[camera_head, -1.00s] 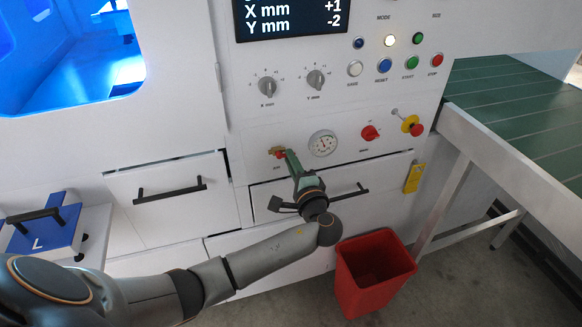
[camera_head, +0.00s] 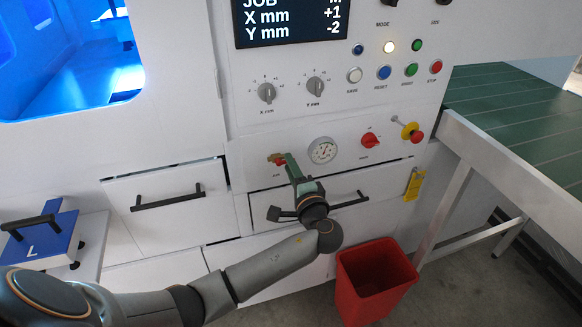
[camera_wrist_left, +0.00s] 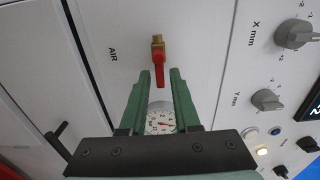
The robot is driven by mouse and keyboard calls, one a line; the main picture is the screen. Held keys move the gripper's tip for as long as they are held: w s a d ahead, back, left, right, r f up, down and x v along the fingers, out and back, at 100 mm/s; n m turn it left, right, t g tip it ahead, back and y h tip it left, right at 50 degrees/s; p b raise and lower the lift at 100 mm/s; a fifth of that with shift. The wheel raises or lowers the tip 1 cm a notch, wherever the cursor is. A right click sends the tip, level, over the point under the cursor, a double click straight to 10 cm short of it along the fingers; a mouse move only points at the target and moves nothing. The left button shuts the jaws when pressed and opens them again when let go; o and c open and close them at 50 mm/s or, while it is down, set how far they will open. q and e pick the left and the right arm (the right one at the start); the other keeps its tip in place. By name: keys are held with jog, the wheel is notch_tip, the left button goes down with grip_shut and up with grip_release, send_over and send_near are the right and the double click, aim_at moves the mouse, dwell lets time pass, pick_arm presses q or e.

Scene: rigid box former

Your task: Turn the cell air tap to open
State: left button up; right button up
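The air tap shows in the left wrist view as a brass body (camera_wrist_left: 158,42) with a red lever (camera_wrist_left: 159,70), next to the word AIR on the white panel. In the head view the tap (camera_head: 277,158) is small and partly hidden beside my gripper. My left gripper (camera_wrist_left: 160,72) is open, with green fingers. The free end of the red lever appears between the fingertips, with a gap on each side. I cannot tell how deep the fingers reach around it. My left gripper (camera_head: 288,156) also shows in the head view, close to the panel. My right gripper is not in view.
A pressure gauge (camera_head: 322,150), a red rotary switch (camera_head: 370,140) and an emergency stop (camera_head: 415,135) sit right of the tap. Drawers with black handles (camera_head: 168,198) lie below. A red bin (camera_head: 375,280) stands on the floor and a green conveyor (camera_head: 520,110) is at right.

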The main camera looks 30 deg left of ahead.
pick_arm(q)
jog(key=shift+o, duration=0.8)
jog(key=v, duration=1.2)
jog(key=shift+s+d, duration=0.2)
jog(key=shift+s, duration=0.05)
